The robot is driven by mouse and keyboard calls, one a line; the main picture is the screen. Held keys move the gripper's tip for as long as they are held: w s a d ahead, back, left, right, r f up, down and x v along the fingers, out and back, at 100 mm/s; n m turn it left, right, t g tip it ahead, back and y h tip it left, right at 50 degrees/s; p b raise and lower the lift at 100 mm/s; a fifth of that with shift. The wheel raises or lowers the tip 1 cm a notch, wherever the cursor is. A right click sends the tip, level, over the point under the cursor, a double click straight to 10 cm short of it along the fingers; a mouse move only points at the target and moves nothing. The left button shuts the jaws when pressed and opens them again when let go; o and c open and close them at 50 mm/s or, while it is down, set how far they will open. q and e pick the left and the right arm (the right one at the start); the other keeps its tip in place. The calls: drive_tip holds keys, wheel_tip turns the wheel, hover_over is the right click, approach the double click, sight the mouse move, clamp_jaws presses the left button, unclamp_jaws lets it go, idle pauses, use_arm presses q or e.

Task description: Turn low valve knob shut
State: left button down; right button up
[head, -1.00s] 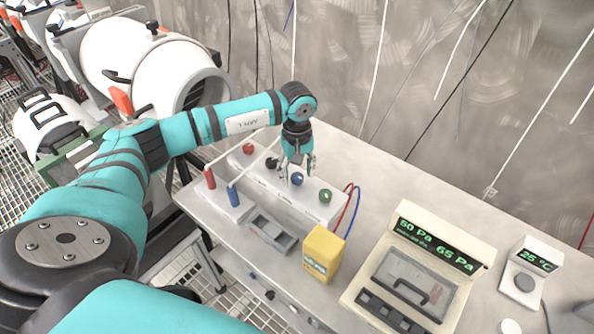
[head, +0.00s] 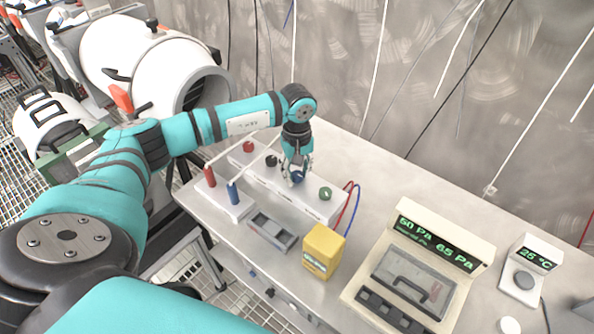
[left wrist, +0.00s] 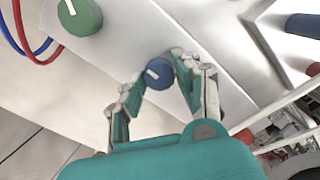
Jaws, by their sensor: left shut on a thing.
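A blue knob (head: 298,178) stands on the long white valve box (head: 270,184), between a black knob (head: 271,160) and a green knob (head: 325,193). A red knob (head: 248,147) is at the box's far left end. My left gripper (head: 295,173) points down and is shut on the blue knob. In the left wrist view the two fingers hold the blue knob (left wrist: 159,74) from both sides, and its white mark shows on top. The green knob (left wrist: 80,16) is at the upper left there. Which knob is the low valve cannot be read. My right gripper is not in view.
Red (head: 210,178) and blue (head: 233,194) handles stand just in front of the valve box. A grey tray (head: 272,231), a yellow box (head: 323,251) and a pressure display (head: 437,239) are on the bench nearer me. Red and blue hoses leave the box's right end.

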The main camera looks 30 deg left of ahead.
use_arm(q)
drive_tip(key=shift+n, duration=0.3)
drive_tip(key=n+b, duration=0.2)
drive_tip(key=n, duration=0.1)
drive_tip(key=shift+n, duration=0.3)
drive_tip(key=n+b, duration=0.1)
drive_tip(key=n, duration=0.3)
drive_tip(key=shift+n+b, duration=0.3)
drive_tip(key=shift+b, duration=0.1)
drive_tip(key=n+b, duration=0.1)
drive_tip(key=n, duration=0.3)
drive_tip(key=shift+r+n+b, duration=0.1)
drive_tip(key=shift+n+b, duration=0.2)
drive_tip(key=shift+n, duration=2.2)
drive_tip(key=c, duration=0.9)
unclamp_jaws()
drive_tip(key=shift+c, duration=0.2)
